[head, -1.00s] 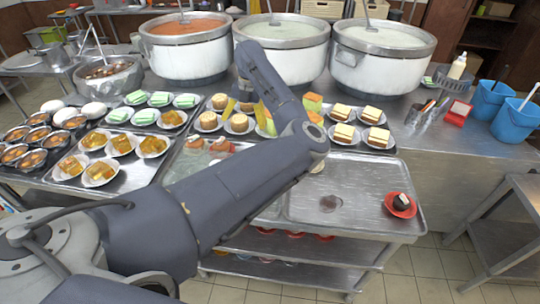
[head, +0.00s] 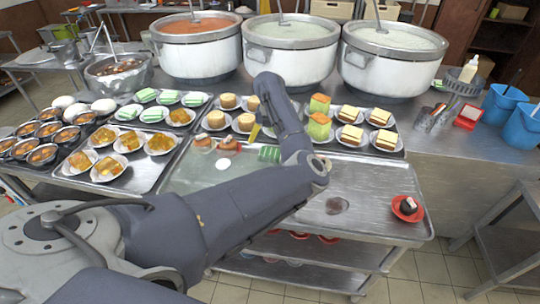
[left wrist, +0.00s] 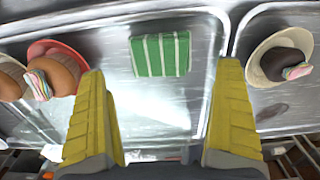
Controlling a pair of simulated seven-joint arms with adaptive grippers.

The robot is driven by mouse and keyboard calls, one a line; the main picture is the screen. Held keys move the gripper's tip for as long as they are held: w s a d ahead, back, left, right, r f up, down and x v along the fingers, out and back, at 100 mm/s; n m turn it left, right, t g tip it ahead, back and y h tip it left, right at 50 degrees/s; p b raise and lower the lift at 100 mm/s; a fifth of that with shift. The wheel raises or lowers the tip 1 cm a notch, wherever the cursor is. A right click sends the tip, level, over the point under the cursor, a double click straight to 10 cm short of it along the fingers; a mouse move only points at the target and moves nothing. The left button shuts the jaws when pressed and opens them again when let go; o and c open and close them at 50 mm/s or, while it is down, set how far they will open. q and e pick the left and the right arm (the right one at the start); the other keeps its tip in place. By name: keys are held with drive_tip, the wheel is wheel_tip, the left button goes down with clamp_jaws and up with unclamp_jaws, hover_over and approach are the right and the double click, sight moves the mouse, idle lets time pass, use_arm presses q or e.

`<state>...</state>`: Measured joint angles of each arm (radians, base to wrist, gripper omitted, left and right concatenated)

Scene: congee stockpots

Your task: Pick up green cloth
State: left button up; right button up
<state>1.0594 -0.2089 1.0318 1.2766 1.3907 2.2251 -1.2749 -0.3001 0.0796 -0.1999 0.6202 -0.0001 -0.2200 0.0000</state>
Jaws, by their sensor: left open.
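The green cloth (left wrist: 160,55), a folded rectangle with white stripes, lies flat on a metal tray in the left wrist view. In the head view its green striped part (head: 269,154) shows beside my left arm, partly covered by it. My left gripper (left wrist: 163,98) is open, with its yellow fingers apart and the cloth lying beyond and between the fingertips. They do not appear to touch it. In the head view a yellow finger of the left gripper (head: 256,130) shows behind the arm. My right gripper is not in view.
A brown bun on a red plate (left wrist: 42,49) is left of the cloth, and a dark bun on a pale plate (left wrist: 252,70) is right of it. Plated cakes (head: 352,134) and large stockpots (head: 290,50) stand behind. The right tray (head: 370,190) is mostly bare.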

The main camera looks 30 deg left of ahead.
sight(270, 152)
use_arm(q)
drive_tip(key=shift+f, duration=3)
drive_tip(key=c, duration=1)
